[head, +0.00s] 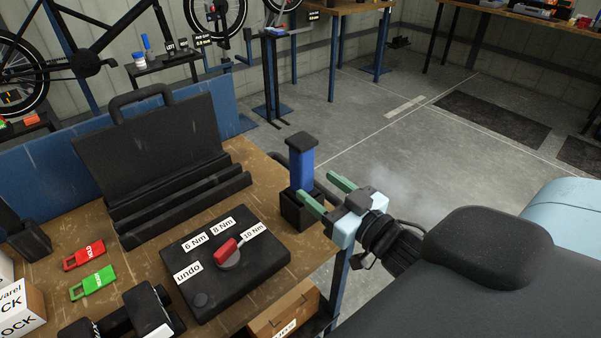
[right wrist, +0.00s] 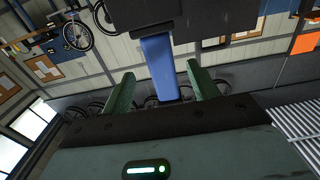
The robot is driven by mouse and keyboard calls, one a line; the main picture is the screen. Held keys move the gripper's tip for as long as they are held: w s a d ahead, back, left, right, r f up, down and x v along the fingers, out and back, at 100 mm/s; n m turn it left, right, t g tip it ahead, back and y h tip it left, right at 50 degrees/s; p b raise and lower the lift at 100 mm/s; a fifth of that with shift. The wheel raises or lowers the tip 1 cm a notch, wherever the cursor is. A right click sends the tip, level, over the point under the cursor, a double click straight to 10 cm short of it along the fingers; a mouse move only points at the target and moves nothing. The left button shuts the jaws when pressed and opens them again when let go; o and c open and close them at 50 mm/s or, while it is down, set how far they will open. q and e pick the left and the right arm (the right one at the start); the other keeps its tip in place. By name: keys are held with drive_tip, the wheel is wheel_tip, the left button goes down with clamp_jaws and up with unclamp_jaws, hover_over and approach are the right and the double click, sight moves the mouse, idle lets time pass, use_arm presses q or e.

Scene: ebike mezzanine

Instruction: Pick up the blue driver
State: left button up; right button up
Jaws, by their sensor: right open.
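The blue driver (head: 301,166) has a blue body and a black top. It stands upright in a black square holder (head: 299,212) at the right edge of the wooden bench. My right gripper (head: 316,185) is open, with its green fingers pointing at the driver from the right. In the right wrist view the driver's blue body (right wrist: 159,66) shows between the two fingers (right wrist: 160,78). The fingers are not closed on it; I cannot tell how far the driver lies between them. My left gripper is not in view.
The wooden bench (head: 262,170) carries a black control box (head: 215,290) with a red knob, an open black case (head: 150,150), and red (head: 84,255) and green (head: 92,284) tags. A cardboard box (head: 283,312) is below the front edge. Floor right of the bench is clear.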

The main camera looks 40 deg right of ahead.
sight(309, 179)
drive_tip(key=shift+w+f, duration=0.1)
drive_tip(key=shift+w, duration=1.45)
drive_tip(key=shift+s, duration=0.1)
drive_tip(key=shift+w+a, duration=0.1)
drive_tip(key=shift+w, duration=0.15)
drive_tip(key=w+p, duration=0.1)
drive_tip(key=w, duration=0.2)
drive_tip(key=shift+w+a, duration=0.15)
drive_tip(key=shift+w, duration=0.1)
drive_tip(key=shift+w+a, duration=0.1)
drive_tip(key=shift+w, duration=0.45)
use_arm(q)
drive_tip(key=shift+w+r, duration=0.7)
